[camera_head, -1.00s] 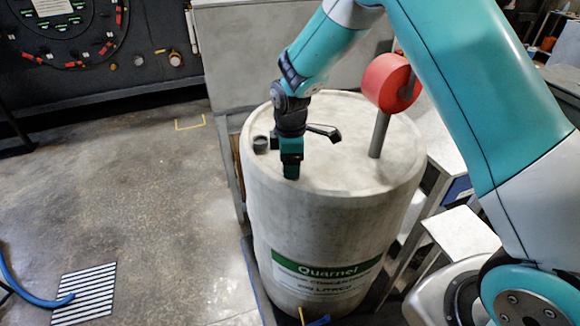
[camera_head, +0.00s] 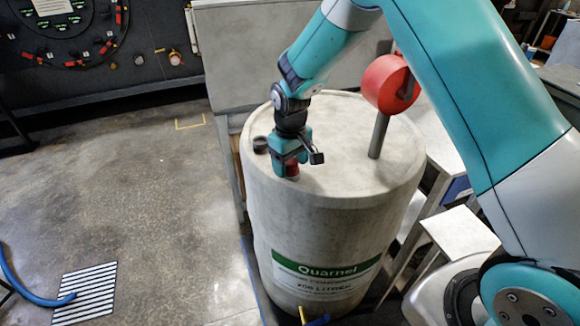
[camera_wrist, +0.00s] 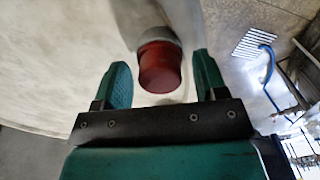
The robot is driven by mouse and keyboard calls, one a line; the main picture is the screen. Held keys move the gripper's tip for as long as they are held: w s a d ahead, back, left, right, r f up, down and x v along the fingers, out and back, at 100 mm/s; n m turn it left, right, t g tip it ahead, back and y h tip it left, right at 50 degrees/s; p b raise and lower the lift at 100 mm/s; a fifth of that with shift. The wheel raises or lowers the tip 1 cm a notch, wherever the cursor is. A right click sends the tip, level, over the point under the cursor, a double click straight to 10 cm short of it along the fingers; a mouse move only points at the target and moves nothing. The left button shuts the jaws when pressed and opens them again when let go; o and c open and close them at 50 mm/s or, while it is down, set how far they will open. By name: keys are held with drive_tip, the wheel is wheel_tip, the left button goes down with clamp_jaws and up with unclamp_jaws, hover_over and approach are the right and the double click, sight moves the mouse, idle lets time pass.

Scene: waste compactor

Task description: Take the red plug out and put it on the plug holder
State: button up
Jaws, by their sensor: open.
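The red plug (camera_wrist: 160,68) sits in a grey collar (camera_wrist: 154,37) on the drum top. In the wrist view it lies between the two teal fingers of my gripper (camera_wrist: 161,82), with a gap on each side. A small dark round fitting (camera_head: 260,144) stands on the drum top to the left of my gripper. I cannot tell whether it is the plug holder.
The pale drum (camera_head: 312,235) has a green label. A red cylinder (camera_head: 384,84) on a grey post (camera_head: 379,135) rises from behind my gripper on the right. A grey cabinet (camera_head: 250,55) stands behind. The floor at left is mostly clear, with a blue hose (camera_head: 25,288).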

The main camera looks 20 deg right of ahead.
drive_tip(key=m, duration=1)
drive_tip(key=c, duration=1)
drive_tip(key=n, duration=0.4)
drive_tip(key=shift+n+p, duration=0.4)
drive_tip(key=n, duration=0.5)
